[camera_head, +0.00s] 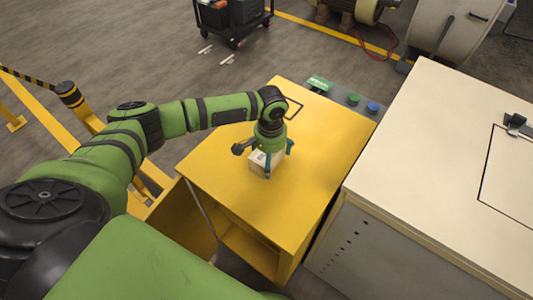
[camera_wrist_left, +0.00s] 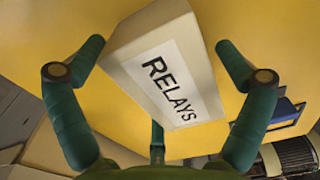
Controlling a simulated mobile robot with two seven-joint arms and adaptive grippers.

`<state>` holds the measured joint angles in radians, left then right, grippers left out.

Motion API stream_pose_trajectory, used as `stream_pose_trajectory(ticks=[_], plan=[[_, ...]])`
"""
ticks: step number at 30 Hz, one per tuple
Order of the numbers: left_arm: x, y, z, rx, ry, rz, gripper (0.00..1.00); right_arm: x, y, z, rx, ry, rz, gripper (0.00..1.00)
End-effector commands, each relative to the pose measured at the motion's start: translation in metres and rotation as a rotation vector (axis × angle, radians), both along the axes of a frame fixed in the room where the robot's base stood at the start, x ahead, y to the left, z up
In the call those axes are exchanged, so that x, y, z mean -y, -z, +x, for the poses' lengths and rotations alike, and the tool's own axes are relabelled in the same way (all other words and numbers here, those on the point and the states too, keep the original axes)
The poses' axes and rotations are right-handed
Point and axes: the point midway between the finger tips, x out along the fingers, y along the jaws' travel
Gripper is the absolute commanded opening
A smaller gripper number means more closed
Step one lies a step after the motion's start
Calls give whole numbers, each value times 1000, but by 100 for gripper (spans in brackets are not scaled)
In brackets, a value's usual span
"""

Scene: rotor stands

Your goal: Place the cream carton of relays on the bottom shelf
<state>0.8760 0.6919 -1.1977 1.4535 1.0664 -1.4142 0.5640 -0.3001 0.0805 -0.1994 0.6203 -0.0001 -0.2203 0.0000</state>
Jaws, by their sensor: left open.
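The cream carton of relays (camera_head: 260,166) stands on the yellow top of a cabinet (camera_head: 320,150). In the left wrist view the carton (camera_wrist_left: 150,38) shows its white "RELAYS" label. My left gripper (camera_head: 274,158) is directly over the carton, pointing down. Its fingers are open, spread on either side of the carton in the left wrist view (camera_wrist_left: 158,48); I cannot tell whether any finger touches it. A shelf (camera_head: 250,245) shows low in the cabinet's open front; most of the inside is hidden. My right gripper is not in view.
A yellow door panel (camera_head: 180,222) stands open at the cabinet's front left. A large cream cabinet (camera_head: 430,150) stands close on the right. A cart (camera_head: 235,20) stands farther back.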

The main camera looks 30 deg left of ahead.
Motion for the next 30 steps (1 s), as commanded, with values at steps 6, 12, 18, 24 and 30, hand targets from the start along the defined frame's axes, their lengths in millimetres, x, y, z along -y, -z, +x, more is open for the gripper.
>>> stream_pose_trajectory(ticks=[6,12,18,24,30], plan=[[0,9,0,1,2,0,100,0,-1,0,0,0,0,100],[0,8,0,1,2,0,64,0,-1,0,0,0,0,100],[0,8,0,1,2,1,42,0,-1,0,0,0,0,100],[0,8,0,1,2,1,35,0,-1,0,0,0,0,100],[0,0,1,4,1,-1,35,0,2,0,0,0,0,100]])
